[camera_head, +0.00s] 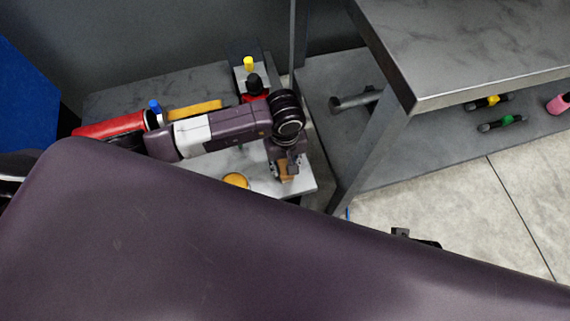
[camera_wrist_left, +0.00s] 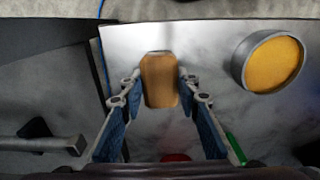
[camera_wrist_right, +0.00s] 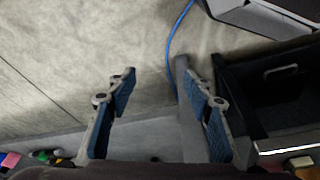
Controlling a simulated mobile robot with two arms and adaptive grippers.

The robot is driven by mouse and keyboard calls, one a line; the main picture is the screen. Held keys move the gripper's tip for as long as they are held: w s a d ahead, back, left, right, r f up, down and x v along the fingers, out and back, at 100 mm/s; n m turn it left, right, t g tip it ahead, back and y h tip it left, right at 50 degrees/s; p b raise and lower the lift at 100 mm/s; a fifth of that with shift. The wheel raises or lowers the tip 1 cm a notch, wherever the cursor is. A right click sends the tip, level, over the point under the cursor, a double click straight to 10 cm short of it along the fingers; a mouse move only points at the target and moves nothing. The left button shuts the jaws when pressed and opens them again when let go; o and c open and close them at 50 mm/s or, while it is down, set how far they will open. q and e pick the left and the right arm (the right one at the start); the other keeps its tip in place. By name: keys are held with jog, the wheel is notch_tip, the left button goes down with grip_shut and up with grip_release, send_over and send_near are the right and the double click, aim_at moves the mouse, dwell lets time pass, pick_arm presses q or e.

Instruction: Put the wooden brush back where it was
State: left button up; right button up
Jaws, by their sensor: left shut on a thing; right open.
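The wooden brush (camera_wrist_left: 160,80) shows as a brown wooden block between the fingers of my left gripper (camera_wrist_left: 158,88) in the left wrist view. My left gripper is shut on it. In the head view the brush (camera_head: 286,170) is partly hidden by the left gripper (camera_head: 283,162), over the right end of the pale bench top (camera_head: 259,182). I cannot tell whether the brush touches the top. My right gripper (camera_wrist_right: 162,92) is open and empty above the floor in the right wrist view; it is not clearly seen in the head view.
A round orange-filled tin (camera_wrist_left: 272,62) is on the pale top near the brush. A yellow-topped bottle (camera_head: 248,65), a black-topped item (camera_head: 254,83) and a red object (camera_head: 108,125) stand behind. A grey table (camera_head: 470,50) with a lower shelf is at right. A blue cable (camera_wrist_right: 172,40) crosses the floor.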

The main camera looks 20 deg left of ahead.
aim_at(285, 166)
pick_arm(q)
jog(key=o, duration=1)
pick_arm(e)
jog(key=shift+r, duration=0.25)
pick_arm(q)
jog(key=shift+r, duration=0.15)
notch_tip(285, 166, up, 12)
jog(key=shift+f+p, duration=0.1)
jog(key=shift+p, duration=0.85)
pick_arm(e)
notch_tip(285, 166, down, 7)
jog(key=s, duration=0.1)
jog(key=shift+s, duration=0.4)
